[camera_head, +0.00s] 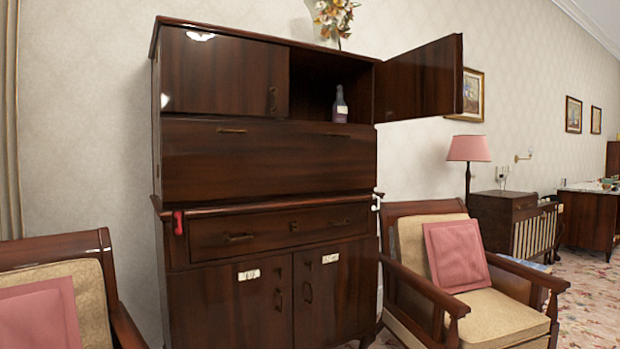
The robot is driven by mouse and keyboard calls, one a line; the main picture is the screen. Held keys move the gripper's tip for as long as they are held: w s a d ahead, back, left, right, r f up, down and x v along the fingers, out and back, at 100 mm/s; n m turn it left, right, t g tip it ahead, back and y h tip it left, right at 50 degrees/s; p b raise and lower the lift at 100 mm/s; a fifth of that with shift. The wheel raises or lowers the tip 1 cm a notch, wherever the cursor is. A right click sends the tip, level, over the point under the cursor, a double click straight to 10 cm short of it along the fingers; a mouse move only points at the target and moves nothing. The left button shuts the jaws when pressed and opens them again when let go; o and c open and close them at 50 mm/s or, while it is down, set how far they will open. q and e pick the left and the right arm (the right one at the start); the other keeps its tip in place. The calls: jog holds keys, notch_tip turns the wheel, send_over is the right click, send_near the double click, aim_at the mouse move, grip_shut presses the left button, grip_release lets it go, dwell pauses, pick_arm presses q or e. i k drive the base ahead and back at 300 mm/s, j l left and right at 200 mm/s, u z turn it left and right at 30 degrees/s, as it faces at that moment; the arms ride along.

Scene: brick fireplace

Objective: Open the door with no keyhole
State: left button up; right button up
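A dark wooden cabinet (170,140) stands at the centre of the head view. Its upper right door (420,82) is swung wide open to the right, showing a compartment with a bottle (340,105). The upper left door (225,72) is shut, with a small dark fitting near its right edge. The lower left door (235,310) and lower right door (335,295) are shut; each has a handle near the middle seam and a pale label. Keyholes on these doors are too small to tell for sure. Neither gripper is in view.
A wide panel (265,165) and a drawer (265,235) between the doors are shut. A red object (178,222) hangs at the cabinet's left. Cushioned armchairs stand at left (80,275) and right (490,310), close to the cabinet's sides. A lamp (468,148) stands farther right.

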aim_at(202, 72)
jog(key=i+l+z, duration=0.1)
jog(key=i+z, duration=0.35)
jog(key=i, duration=0.3)
jog(key=i+j+z, duration=0.2)
jog(key=i+z, duration=0.25)
jog(key=i, duration=0.25)
jog(key=i+l+z, duration=0.1)
jog(key=i+z, duration=0.2)
jog(key=i, duration=0.4)
jog(key=i+z, duration=0.35)
jog(key=i, duration=0.35)
jog(key=j, duration=0.05)
